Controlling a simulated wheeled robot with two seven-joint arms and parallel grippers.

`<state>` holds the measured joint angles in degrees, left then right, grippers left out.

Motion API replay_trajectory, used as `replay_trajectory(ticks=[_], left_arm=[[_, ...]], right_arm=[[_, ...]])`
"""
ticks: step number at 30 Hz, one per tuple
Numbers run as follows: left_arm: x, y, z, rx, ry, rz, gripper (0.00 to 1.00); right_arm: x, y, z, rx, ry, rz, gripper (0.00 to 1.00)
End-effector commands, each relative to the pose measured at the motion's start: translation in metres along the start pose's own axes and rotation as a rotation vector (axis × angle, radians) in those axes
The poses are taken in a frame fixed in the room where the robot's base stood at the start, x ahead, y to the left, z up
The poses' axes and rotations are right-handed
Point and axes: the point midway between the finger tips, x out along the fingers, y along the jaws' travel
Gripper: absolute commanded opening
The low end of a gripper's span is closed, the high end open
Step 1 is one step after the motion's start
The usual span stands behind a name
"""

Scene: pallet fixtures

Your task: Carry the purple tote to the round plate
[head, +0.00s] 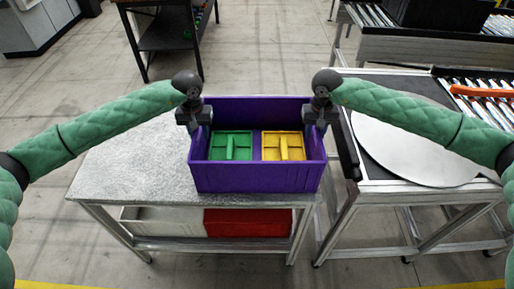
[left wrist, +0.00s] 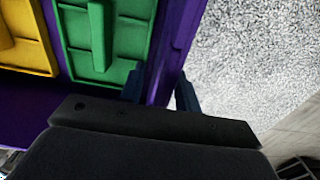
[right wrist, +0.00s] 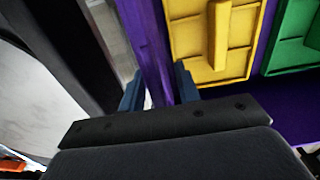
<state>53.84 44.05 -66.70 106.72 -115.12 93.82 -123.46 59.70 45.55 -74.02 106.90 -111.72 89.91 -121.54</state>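The purple tote (head: 258,178) stands upright at the right end of the grey table and holds a green part (head: 231,146) and a yellow part (head: 283,146). My left gripper (head: 201,124) is at the tote's left wall; in the left wrist view its fingers (left wrist: 160,92) are apart, one on each side of the wall. My right gripper (head: 316,124) is at the right wall; in the right wrist view its fingers (right wrist: 160,92) straddle that wall with a gap on the outer side. The round plate (head: 415,145) is bare, on the stand to the right.
The grey table (head: 125,165) is clear left of the tote. A white bin (head: 160,222) and a red bin (head: 247,222) sit on its lower shelf. A narrow gap and a dark rail (head: 346,150) separate it from the stand. Roller conveyors (head: 430,45) lie behind.

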Motion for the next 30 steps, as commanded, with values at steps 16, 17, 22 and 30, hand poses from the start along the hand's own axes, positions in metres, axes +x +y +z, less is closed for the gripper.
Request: replay_trajectory(ticks=[16,17,22,30], left_arm=[[-0.0004,-0.0002,0.0000,0.000,0.000,0.000,0.00],[-0.0005,-0.0002,0.0000,0.000,0.000,0.000,0.00],[-0.0005,-0.0003,0.0000,0.000,0.000,-0.001,0.00],[-0.0006,-0.0005,0.0000,0.000,0.000,-0.001,0.00]], right_arm=[[-0.0001,0.0002,0.0002,0.000,-0.001,0.000,0.00],[-0.0001,0.0002,0.0002,0.000,-0.001,0.000,0.00],[-0.0001,0.0003,0.0002,0.000,-0.001,0.001,0.00],[-0.0001,0.0006,0.0002,0.001,-0.001,0.001,0.00]])
